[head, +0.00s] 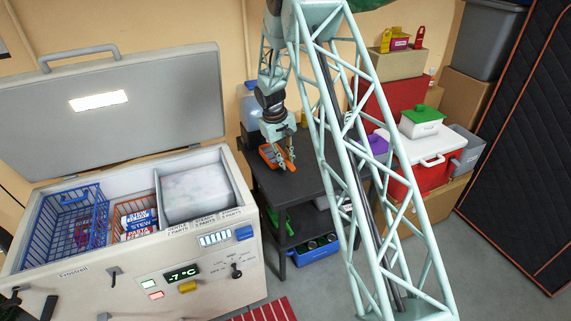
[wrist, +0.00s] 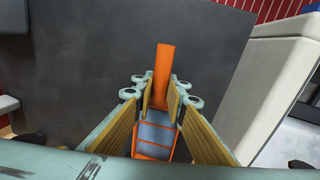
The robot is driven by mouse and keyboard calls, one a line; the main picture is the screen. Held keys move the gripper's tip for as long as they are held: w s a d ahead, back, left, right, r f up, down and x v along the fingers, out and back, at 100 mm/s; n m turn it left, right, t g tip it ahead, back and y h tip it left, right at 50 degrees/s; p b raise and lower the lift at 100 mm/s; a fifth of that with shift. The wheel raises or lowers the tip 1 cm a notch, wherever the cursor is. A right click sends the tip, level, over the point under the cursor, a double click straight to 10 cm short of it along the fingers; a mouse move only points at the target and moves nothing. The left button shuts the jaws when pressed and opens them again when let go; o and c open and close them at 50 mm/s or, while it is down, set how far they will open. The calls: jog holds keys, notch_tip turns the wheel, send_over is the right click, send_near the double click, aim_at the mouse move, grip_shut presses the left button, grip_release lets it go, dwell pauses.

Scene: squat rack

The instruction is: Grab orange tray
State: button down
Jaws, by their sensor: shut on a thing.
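The orange tray (head: 268,156) lies on the dark top of a small table (head: 296,182), beside the open chest freezer. My gripper (head: 286,166) reaches down onto it from above. In the wrist view my gripper (wrist: 162,92) has its fingers on either side of the orange tray (wrist: 163,62), shut on it. A long orange part of the tray points away between the fingertips, and a blue-grey section with orange edges shows nearer the palm. The fingers hide part of the tray in both views.
The open freezer (head: 140,250) stands left of the table, with a blue basket (head: 62,222) inside. A red cooler (head: 425,168) stands to the right. A purple item (head: 377,144) is partly behind my arm. A large jug (head: 252,108) stands behind the table.

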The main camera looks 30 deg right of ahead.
notch_tip(320, 180, up, 2)
jog(key=shift+r, duration=0.15)
jog(key=shift+s+r, duration=0.1)
jog(key=shift+r, duration=0.1)
jog(key=s+a, duration=0.2)
jog(key=s, duration=0.5)
jog(key=s+a+r, duration=0.1)
jog(key=s+a, duration=0.1)
jog(key=s, duration=0.6)
jog(key=shift+a+r, duration=0.15)
jog(key=shift+a, duration=0.1)
jog(key=shift+s, duration=0.1)
